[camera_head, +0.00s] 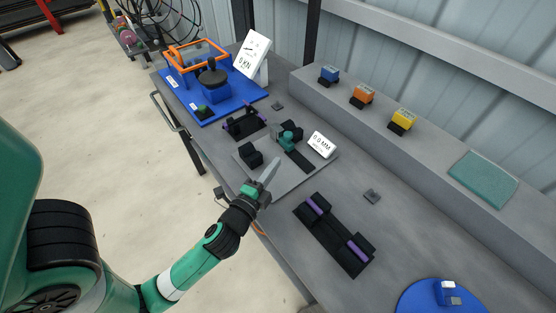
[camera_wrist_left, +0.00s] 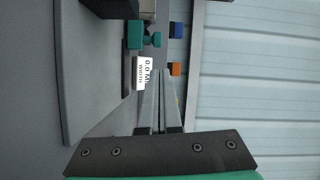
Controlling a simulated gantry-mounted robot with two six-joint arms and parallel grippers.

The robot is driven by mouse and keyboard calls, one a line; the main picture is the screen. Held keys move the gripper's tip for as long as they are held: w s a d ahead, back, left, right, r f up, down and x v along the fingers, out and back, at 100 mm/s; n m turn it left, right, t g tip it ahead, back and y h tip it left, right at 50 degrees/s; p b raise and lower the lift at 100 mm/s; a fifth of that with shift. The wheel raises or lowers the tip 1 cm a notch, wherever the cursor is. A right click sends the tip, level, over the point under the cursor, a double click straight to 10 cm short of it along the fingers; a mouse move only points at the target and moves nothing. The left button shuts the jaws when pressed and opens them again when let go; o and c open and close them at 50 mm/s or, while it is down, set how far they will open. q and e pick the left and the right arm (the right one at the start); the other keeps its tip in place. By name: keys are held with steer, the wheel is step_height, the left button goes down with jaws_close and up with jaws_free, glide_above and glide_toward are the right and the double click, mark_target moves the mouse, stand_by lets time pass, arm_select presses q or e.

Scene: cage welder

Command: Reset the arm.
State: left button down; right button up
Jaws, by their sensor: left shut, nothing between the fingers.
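My left arm comes in from the lower left in the head view. Its gripper (camera_head: 269,172) is over the front edge of the grey plate (camera_head: 292,178) on the workbench. The long fingers are together with nothing between them. In the left wrist view the fingers (camera_wrist_left: 161,100) point away from the camera, and the "0.0 MM" display (camera_wrist_left: 146,73) shows just beyond and left of them. The gripper appears apart from the fixture and the display (camera_head: 321,145). My right gripper does not show.
A black cradle with purple strips (camera_head: 333,235) lies right of the gripper. A blue press with an orange frame (camera_head: 207,82) stands at the far left. Blue (camera_head: 329,73), orange (camera_head: 362,95) and yellow (camera_head: 404,119) blocks sit on the raised shelf. A blue disc (camera_head: 425,297) is at lower right.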

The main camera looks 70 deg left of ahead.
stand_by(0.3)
arm_select(q)
steer(key=shift+w+d+r, duration=0.1)
steer(key=shift+r, duration=0.05)
steer(key=w+d+r+n+t+p, duration=0.1)
steer(key=w+d+r+t, duration=0.25)
steer(key=r, duration=0.75)
steer(key=w+d+r+n+t+p, duration=0.15)
steer(key=w+r, duration=0.25)
steer(key=r, duration=0.6)
steer(key=w+d+r+n+t+p, duration=0.1)
steer(key=w+d+r+t, duration=0.25)
steer(key=r, duration=0.75)
steer(key=s+d+r+n+t+h+p, duration=0.1)
steer(key=d+r+t+h, duration=0.1)
steer(key=d+r+h, duration=0.4)
steer(key=s+d+r+n+t+h+p, duration=0.1)
steer(key=s+d+r+n+t+h, duration=0.15)
steer(key=r, duration=0.65)
steer(key=d+r+t+h+p, duration=0.1)
steer(key=d+r+h, duration=0.4)
steer(key=r, duration=0.2)
step_height(320, 180, up, 35)
steer(key=p, duration=3.5)
steer(key=shift+s+a+r+p, duration=0.15)
steer(key=shift+a+r+p, duration=0.05)
steer(key=shift+p, duration=0.15)
